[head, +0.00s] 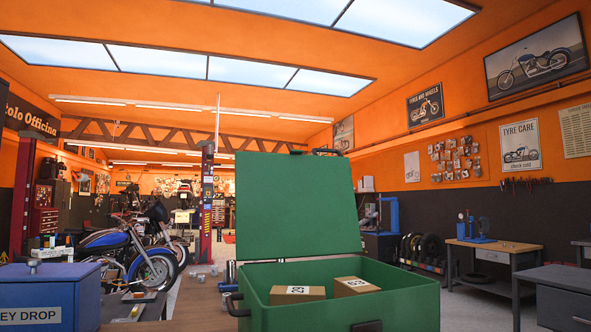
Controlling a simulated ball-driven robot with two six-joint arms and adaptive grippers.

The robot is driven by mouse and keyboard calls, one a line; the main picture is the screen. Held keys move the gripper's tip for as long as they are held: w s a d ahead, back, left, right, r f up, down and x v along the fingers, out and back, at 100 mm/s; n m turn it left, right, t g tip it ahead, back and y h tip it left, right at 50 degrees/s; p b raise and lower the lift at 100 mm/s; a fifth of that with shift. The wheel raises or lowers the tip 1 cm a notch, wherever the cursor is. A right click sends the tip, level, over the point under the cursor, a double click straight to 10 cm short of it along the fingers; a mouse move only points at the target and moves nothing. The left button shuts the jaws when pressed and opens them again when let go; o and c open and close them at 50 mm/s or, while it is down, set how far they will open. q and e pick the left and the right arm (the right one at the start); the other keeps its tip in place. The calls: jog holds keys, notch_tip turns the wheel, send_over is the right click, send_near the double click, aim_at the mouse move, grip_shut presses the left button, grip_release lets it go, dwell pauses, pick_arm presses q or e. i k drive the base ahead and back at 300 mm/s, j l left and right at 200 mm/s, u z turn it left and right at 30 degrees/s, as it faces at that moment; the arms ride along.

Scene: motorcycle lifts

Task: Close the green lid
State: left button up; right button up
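The green lid (295,205) stands raised, close to upright, at the back of a green box (345,318). The box is open towards me in the lower middle of the head view. Two cardboard boxes with number labels lie inside it, a left one (297,295) and a right one (354,286). A dark handle (237,304) shows on the box's left side, and another dark handle (326,152) shows at the lid's top edge. Neither of my grippers is in view.
A blue key drop box (45,300) stands at the lower left. A grey cabinet (560,297) is at the lower right, near a workbench (492,252). A blue motorcycle (125,250) stands behind on the left. The air before the lid looks clear.

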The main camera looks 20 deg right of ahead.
aim_at(294, 205)
jog(key=l+z, duration=0.15)
jog(key=z, duration=0.35)
jog(key=l+z, duration=0.2)
jog(key=z, duration=0.25)
jog(key=l+z, duration=0.2)
jog(key=z, duration=0.3)
jog(key=i+l+z, duration=0.5)
jog(key=l, duration=0.3)
jog(key=i+l+z, duration=0.45)
jog(key=i+l, duration=0.2)
jog(key=i+l+u, duration=0.1)
jog(key=i, duration=0.35)
jog(key=i+l+u, duration=0.1)
jog(key=i, duration=0.35)
jog(key=i+j+u, duration=0.15)
jog(key=i+u, duration=0.25)
jog(key=i+j+u, duration=0.1)
jog(key=u, duration=0.3)
jog(key=i+l+u, duration=0.1)
jog(key=i+u, duration=0.3)
jog(key=i+l+u, duration=0.1)
jog(key=i+u, duration=0.2)
jog(key=u, duration=0.15)
jog(key=i+j+u, duration=0.1)
jog(key=i+u, duration=0.65)
jog(key=u, duration=0.15)
jog(key=i+l+u, duration=0.25)
jog(key=u, duration=0.25)
jog(key=i, duration=0.1)
